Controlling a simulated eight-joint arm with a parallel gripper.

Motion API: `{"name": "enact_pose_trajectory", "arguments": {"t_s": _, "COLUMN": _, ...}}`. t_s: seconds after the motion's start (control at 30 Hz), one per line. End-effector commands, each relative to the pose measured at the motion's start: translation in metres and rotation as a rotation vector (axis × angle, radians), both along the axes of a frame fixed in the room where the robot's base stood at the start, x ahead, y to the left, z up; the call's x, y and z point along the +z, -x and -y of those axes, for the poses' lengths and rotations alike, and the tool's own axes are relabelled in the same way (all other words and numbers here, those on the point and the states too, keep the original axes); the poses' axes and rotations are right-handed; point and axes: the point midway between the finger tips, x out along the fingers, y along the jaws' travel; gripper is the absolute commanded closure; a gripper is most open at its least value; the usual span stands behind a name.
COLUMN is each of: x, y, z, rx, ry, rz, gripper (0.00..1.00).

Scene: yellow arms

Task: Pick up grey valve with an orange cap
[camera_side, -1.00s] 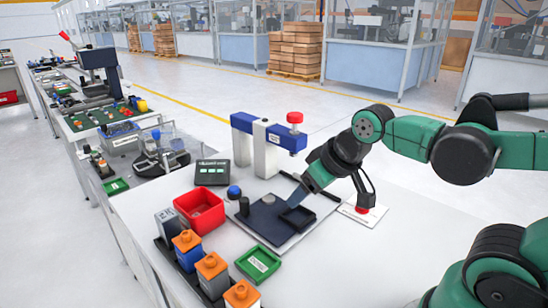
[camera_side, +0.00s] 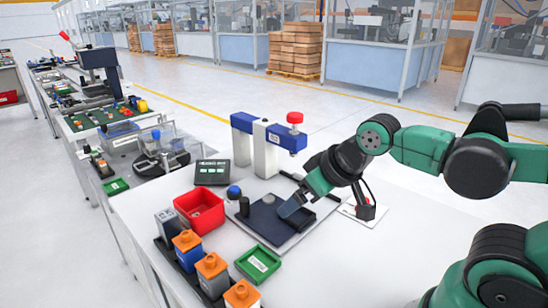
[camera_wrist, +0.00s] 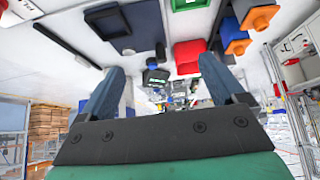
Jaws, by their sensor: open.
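The grey valve with an orange cap (camera_side: 212,276) stands upright in the row at the front left of the table in the side view. A blue valve with an orange cap (camera_side: 187,249) is behind it, and another orange-capped one (camera_side: 242,294) is in front, cut by the frame edge. My gripper (camera_side: 290,208) is over the dark blue plate, right of and behind the grey valve and well apart from it. In the wrist view my gripper (camera_wrist: 163,72) has its two blue fingers wide apart with nothing between them. Orange caps (camera_wrist: 258,17) show at the upper right there.
A red bin (camera_side: 200,212) and a green tray (camera_side: 258,264) flank the valve row. The dark blue plate (camera_side: 268,225) lies under my gripper. A blue-and-white stand (camera_side: 265,145) with a red knob is behind. The table's right front is bare.

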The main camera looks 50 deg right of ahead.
Motion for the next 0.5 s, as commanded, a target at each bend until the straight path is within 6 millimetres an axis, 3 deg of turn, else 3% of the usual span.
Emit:
{"name": "enact_pose_trajectory", "arguments": {"t_s": 0.17, "x": 0.004, "y": -0.011, "z": -0.014, "rx": 0.014, "ry": -0.025, "rz": -0.073, "gripper": 0.11}}
{"name": "enact_pose_trajectory", "arguments": {"t_s": 0.33, "x": 0.003, "y": -0.035, "z": -0.048, "rx": 0.027, "ry": -0.055, "rz": -0.235, "gripper": 0.11}}
{"name": "enact_pose_trajectory", "arguments": {"t_s": 0.5, "x": -0.013, "y": -0.055, "z": -0.089, "rx": 0.026, "ry": -0.053, "rz": -0.407, "gripper": 0.11}}
